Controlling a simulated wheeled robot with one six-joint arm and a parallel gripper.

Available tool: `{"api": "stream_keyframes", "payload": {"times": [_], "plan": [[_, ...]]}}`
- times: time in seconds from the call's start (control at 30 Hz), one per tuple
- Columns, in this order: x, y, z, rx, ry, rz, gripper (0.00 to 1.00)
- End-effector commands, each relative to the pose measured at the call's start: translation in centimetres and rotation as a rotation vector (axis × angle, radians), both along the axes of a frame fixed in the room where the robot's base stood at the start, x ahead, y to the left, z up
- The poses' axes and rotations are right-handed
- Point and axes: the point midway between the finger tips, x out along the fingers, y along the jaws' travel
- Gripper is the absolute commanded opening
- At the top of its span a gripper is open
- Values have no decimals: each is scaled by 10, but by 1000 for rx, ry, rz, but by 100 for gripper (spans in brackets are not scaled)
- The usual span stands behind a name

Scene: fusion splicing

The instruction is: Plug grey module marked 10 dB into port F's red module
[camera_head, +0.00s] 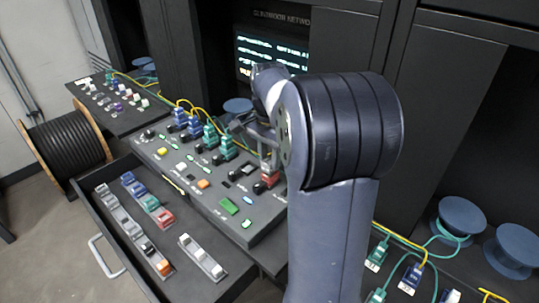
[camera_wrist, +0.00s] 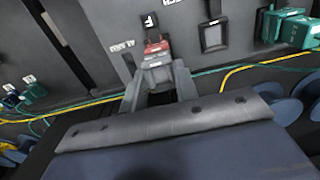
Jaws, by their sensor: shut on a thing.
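My gripper (camera_wrist: 158,80) is shut on a grey module (camera_wrist: 157,75), which sits between the two fingers in the wrist view. The red module (camera_wrist: 156,47) is just beyond it, in line with it, at the port labelled F (camera_wrist: 150,20). The grey module's far end meets or nearly meets the red module; I cannot tell whether it is plugged in. The marking on the grey module is too small to read. In the head view the red module (camera_head: 269,181) stands on the dark panel (camera_head: 225,207), below my gripper (camera_head: 266,158); my arm hides part of this area.
An open drawer (camera_head: 205,287) at the front holds rows of white, blue, red and orange modules. Blue (camera_head: 181,120) and green (camera_head: 211,137) connectors with yellow cables stand at the panel's back. A cable reel (camera_head: 67,148) is at the left. Spools (camera_head: 460,215) are at the right.

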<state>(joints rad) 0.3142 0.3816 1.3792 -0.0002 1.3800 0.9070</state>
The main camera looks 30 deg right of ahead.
Motion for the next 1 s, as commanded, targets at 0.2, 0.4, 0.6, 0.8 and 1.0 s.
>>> {"api": "stream_keyframes", "payload": {"times": [0.2,0.4,0.6,0.8,1.0], "plan": [[0,0,-1,0,0,0,12],[0,0,-3,0,1,0,12],[0,0,-7,1,1,0,12],[0,0,-11,1,1,0,12],[0,0,-11,1,1,0,33]]}}
